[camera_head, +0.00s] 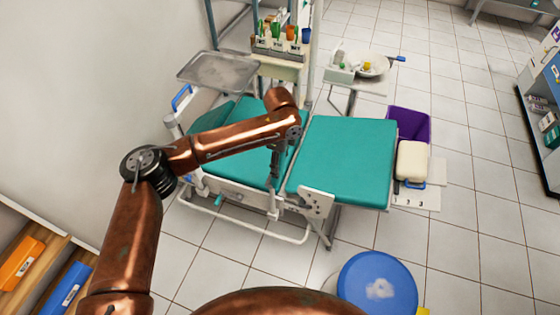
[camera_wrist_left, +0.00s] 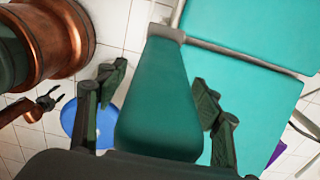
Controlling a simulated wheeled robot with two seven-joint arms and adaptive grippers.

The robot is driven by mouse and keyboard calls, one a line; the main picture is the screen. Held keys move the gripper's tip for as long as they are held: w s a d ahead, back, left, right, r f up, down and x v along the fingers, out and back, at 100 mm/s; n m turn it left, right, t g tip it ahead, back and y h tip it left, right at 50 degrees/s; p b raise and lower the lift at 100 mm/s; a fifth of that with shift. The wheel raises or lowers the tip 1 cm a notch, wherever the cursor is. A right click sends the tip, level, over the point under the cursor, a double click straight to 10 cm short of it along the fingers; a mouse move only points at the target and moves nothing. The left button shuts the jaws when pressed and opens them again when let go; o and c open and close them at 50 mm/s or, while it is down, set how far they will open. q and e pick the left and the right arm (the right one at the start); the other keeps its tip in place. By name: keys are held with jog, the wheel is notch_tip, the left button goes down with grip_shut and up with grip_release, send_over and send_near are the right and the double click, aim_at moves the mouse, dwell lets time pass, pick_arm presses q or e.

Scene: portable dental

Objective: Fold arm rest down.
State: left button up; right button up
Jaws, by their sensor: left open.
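The teal padded arm rest (camera_wrist_left: 158,105) of the dental chair stands between the two dark fingers of my left gripper (camera_wrist_left: 157,78) in the left wrist view. The fingers are spread wide, one on each side of the pad, with gaps visible. In the head view my left gripper (camera_head: 275,180) points down at the near side of the teal chair (camera_head: 345,155); the arm and gripper hide most of the arm rest there. A white hinge bracket (camera_head: 317,203) sits on the chair's near edge. My right gripper (camera_wrist_left: 52,99) appears small at the left of the wrist view, its fingers apart.
A blue round stool (camera_head: 376,288) stands in front of the chair. A metal tray (camera_head: 217,71) and an instrument stand (camera_head: 278,66) are behind it. A purple bin (camera_head: 408,122) is at the right end.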

pick_arm(q)
jog(key=shift+c, duration=0.5)
grip_shut()
